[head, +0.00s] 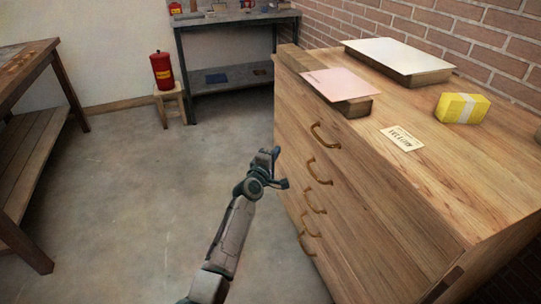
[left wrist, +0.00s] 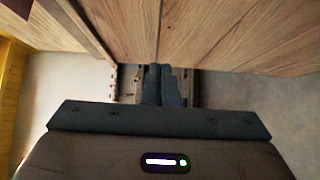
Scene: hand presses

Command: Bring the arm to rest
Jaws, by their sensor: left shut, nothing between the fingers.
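My left gripper (head: 275,168) is in the middle of the head view, in front of the wooden drawer cabinet (head: 425,215) and left of its drawer handles. It is shut and holds nothing. In the left wrist view, the shut fingers (left wrist: 163,84) point toward wooden surfaces at the top of the picture. I cannot tell whether the gripper touches the cabinet. My right gripper is not in view.
On the cabinet top are a pink sheet on a block (head: 341,85), a white-topped block (head: 400,58), a yellow packet (head: 461,108) and a label card (head: 402,138). A red canister (head: 162,72) stands on a stool. A wooden table (head: 28,120) is at left. The floor between is clear.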

